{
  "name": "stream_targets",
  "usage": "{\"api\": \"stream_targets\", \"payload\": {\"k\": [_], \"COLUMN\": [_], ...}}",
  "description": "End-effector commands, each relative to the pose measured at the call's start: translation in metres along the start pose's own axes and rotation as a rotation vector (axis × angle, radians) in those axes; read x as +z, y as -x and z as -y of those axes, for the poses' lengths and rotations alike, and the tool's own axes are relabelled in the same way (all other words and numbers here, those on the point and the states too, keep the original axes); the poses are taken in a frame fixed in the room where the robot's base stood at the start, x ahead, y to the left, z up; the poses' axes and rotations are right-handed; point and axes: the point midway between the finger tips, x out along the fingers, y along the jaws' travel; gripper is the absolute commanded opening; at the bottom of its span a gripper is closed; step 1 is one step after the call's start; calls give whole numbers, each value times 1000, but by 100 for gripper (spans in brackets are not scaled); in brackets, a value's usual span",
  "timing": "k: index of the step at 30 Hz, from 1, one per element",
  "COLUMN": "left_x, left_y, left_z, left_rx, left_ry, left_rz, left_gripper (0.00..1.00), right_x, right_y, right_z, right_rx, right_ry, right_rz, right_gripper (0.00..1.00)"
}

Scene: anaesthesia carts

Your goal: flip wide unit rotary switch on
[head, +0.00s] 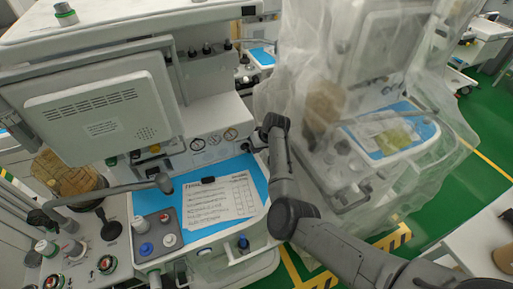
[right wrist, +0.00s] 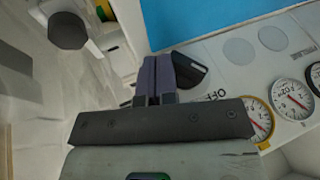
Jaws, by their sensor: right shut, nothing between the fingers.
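The rotary switch (right wrist: 190,72) is a black knob on the pale front panel of the wide unit (head: 205,115), with an OFF mark printed beside it in the right wrist view. My right gripper (right wrist: 158,62) is shut and empty, its two fingers together. The fingertips are right beside the knob, on its left in that view; I cannot tell whether they touch it. In the head view my right arm reaches up to the panel's right end and hides the knob. My left gripper is not in view.
Round gauges (right wrist: 292,98) sit along the panel near the switch. A blue work surface (head: 256,181) with a printed sheet (head: 217,203) lies below the panel. A plastic-draped machine (head: 345,110) stands close on the right of my right arm. Green floor shows beyond it.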

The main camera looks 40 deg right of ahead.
Motion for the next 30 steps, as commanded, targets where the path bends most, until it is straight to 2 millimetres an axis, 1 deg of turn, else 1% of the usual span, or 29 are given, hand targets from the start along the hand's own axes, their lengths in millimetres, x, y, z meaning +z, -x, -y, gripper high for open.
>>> {"api": "stream_targets", "payload": {"k": [7, 30], "left_x": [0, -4], "left_y": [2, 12], "left_z": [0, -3], "left_rx": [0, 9], "left_ry": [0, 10], "left_rz": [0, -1], "left_gripper": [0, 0], "right_x": [0, 2], "right_y": [1, -4], "right_z": [0, -4], "right_rx": [-13, -159], "right_ry": [-5, -54], "right_rz": [-2, -17], "right_gripper": [0, 0]}}
